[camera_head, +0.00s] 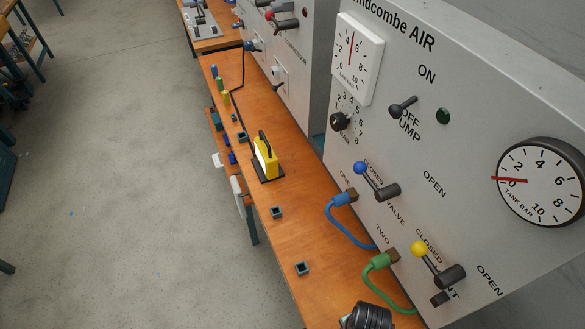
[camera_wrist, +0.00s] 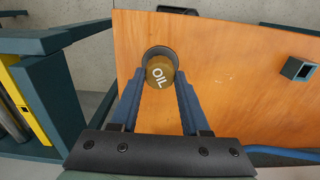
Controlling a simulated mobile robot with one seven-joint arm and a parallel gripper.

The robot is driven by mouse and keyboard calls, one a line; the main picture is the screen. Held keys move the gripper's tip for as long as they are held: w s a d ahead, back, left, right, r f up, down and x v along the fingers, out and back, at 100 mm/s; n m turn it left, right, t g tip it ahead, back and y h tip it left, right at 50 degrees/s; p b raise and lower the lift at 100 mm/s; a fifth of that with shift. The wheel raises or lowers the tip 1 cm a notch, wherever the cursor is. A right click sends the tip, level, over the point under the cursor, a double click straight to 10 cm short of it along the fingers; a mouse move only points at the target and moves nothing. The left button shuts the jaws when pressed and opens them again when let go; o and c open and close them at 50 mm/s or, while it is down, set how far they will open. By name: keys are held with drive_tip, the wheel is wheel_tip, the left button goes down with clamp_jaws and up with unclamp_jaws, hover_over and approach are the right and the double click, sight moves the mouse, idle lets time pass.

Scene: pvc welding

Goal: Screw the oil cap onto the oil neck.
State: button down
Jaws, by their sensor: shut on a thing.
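The oil cap (camera_wrist: 160,76) is a round brownish-gold cap marked OIL, seen from above in the wrist view. My gripper (camera_wrist: 160,80) is shut on it, with one blue finger on each side. A dark round rim (camera_wrist: 158,49) shows around the far side of the cap, over the orange bench top. It may be the oil neck, but the cap hides its middle. I cannot tell whether the cap is seated or just above it. I cannot make out the cap or my gripper in the head view.
The orange bench (camera_head: 225,110) runs along a grey panel (camera_head: 462,110) with gauges, levers, a blue hose (camera_head: 341,225) and a green hose (camera_head: 372,277). A yellow block (camera_head: 265,160) stands on the bench. A small square socket (camera_wrist: 298,69) lies right of the cap.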

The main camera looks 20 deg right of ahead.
drive_tip(key=shift+r+m+p, duration=0.1)
drive_tip(key=shift+m+p, duration=0.35)
drive_tip(key=shift+m, duration=0.55)
drive_tip(key=m+p, duration=0.1)
drive_tip(key=m, duration=0.3)
drive_tip(key=shift+c, duration=1.5)
unclamp_jaws()
wheel_tip(320, 180, up, 9)
drive_tip(key=p, duration=0.8)
drive_tip(key=shift+p, duration=0.4)
